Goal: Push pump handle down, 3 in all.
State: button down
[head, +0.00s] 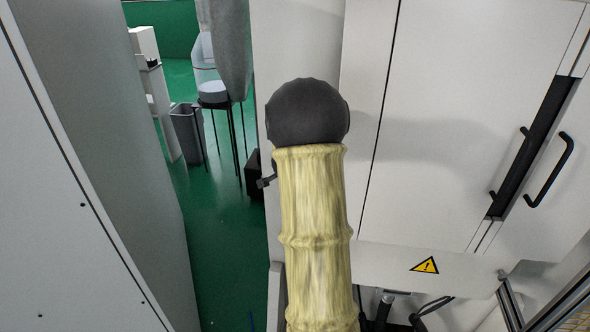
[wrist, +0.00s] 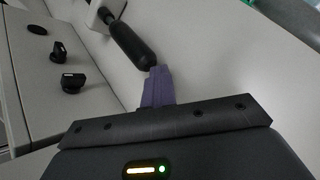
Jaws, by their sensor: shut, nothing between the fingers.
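In the wrist view, a black rounded handle (wrist: 131,43), which looks like the pump handle, slants out from a pale mount (wrist: 101,14) at the top. My gripper (wrist: 160,71) has purple fingers pressed together, with nothing between them. The fingertips are right beside the lower end of the handle; I cannot tell if they touch it. In the head view my own arm covers the middle, and my gripper is hidden. A small black part (head: 266,182) shows just left of the arm there; I cannot tell what it is.
Black knobs (wrist: 73,82) sit on a pale panel at left in the wrist view. In the head view, a white cabinet (head: 440,130) with black handles (head: 550,170) fills the right, and a grey panel (head: 85,170) the left. Green floor and a grey bin (head: 187,133) lie between.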

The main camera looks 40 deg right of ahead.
jog(key=shift+f+b, duration=0.35)
jog(key=shift+f, duration=0.2)
dwell(0.5)
jog(key=shift+r+p, duration=2.9)
jog(key=shift+r, duration=0.15)
notch_tip(320, 180, up, 5)
jog(key=p, duration=0.4)
jog(key=shift+p, duration=0.4)
dwell(0.8)
notch_tip(320, 180, up, 4)
jog(key=n+p, duration=0.3)
jog(key=n, duration=0.6)
jog(key=n+p, duration=0.4)
jog(key=n, duration=0.6)
jog(key=shift+s+d+f+t+y, duration=0.1)
jog(key=shift+d+t+y, duration=0.05)
jog(key=shift+t+y, duration=0.2)
